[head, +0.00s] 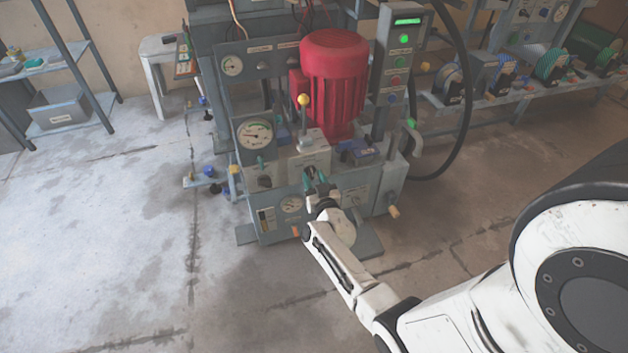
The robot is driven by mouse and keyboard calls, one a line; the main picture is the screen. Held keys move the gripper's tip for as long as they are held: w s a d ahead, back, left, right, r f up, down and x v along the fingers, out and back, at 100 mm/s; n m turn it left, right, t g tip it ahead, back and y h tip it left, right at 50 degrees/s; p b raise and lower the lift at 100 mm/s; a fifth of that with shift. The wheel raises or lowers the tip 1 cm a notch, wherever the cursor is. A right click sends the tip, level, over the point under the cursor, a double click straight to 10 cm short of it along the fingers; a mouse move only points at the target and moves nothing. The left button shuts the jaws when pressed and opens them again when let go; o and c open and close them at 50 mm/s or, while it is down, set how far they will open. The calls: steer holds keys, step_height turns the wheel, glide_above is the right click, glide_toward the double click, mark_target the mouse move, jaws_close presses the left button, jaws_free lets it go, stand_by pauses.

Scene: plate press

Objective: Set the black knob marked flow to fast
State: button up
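The press (350,185) stands ahead of me with a grey front panel. A small black knob (264,181) sits on the panel under the large round gauge (255,135). The labels are too small to read, so I cannot tell whether this is the flow knob or how it is set. My gripper (312,181) is at the front of the panel, to the right of that black knob and below the grey valve block (308,158). Whatever lies right at its fingertips is mostly hidden. I cannot tell whether the fingers are open or touch anything.
A yellow-topped lever (303,103) rises above the valve block, in front of a red motor (335,75). A control box (399,55) with green lights stands right of it. A black hose (463,110) loops at the right.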

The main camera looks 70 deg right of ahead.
jaws_close()
steer(key=shift+m, duration=0.3)
stand_by(0.3)
steer(key=m+b, duration=0.1)
steer(key=m, duration=0.3)
steer(key=shift+s+f, duration=0.1)
steer(key=shift+f, duration=0.05)
steer(key=shift+m+b, duration=0.7)
steer(key=shift+m, duration=1.4)
jaws_free()
